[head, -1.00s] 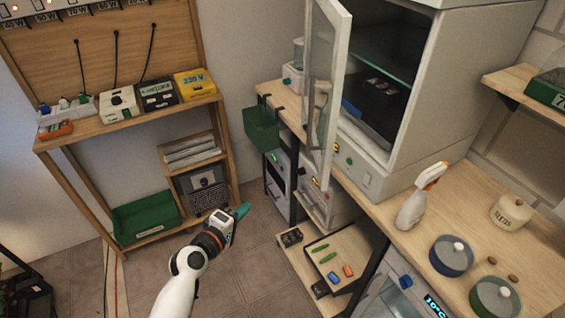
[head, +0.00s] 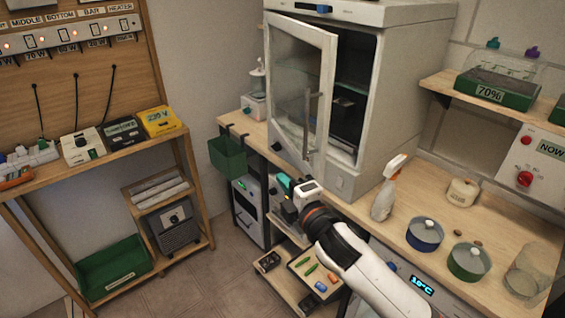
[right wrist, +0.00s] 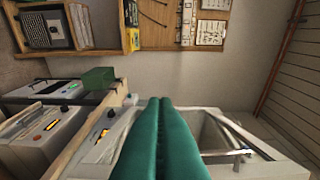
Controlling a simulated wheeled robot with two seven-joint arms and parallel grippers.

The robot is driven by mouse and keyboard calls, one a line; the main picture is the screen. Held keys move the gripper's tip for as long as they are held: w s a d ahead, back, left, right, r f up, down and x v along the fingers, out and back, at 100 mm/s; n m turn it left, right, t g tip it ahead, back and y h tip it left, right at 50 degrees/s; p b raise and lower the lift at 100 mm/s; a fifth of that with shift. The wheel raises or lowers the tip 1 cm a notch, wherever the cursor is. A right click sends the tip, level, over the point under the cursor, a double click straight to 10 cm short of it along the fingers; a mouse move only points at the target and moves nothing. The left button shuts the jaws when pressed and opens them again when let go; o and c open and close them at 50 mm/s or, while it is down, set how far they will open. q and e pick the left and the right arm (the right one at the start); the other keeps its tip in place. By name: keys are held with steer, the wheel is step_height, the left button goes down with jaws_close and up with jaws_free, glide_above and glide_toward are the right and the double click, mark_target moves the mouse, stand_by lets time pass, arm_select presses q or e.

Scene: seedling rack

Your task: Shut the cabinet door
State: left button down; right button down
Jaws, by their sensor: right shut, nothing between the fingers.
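The white cabinet (head: 360,170) stands on the wooden bench. Its glazed door (head: 328,60) has a white frame and is partly open, with a gap along its right side showing the dark interior. A grey bar handle (head: 311,122) is on the door's right part. My right gripper (head: 284,183), with teal fingers, is shut and empty. It appears just below the door's lower edge; I cannot tell whether it touches. In the right wrist view its closed fingers (right wrist: 160,120) point forward, with the door's handle (right wrist: 232,157) to their right. My left gripper is not in view.
A spray bottle (head: 386,190) and lidded jars (head: 425,235) stand on the bench right of the cabinet. A green bin (head: 227,155) hangs from the bench's left end. A low shelf (head: 270,283) is below.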

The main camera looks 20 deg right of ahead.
steer(key=w+a+p, duration=0.1)
steer(key=w+p, duration=0.2)
steer(key=w, duration=0.7)
steer(key=d, duration=0.2)
steer(key=s+d+p, duration=0.1)
steer(key=d, duration=0.1)
steer(key=shift+f+p, duration=0.15)
steer(key=shift+p, duration=0.15)
steer(key=shift+a, duration=0.1)
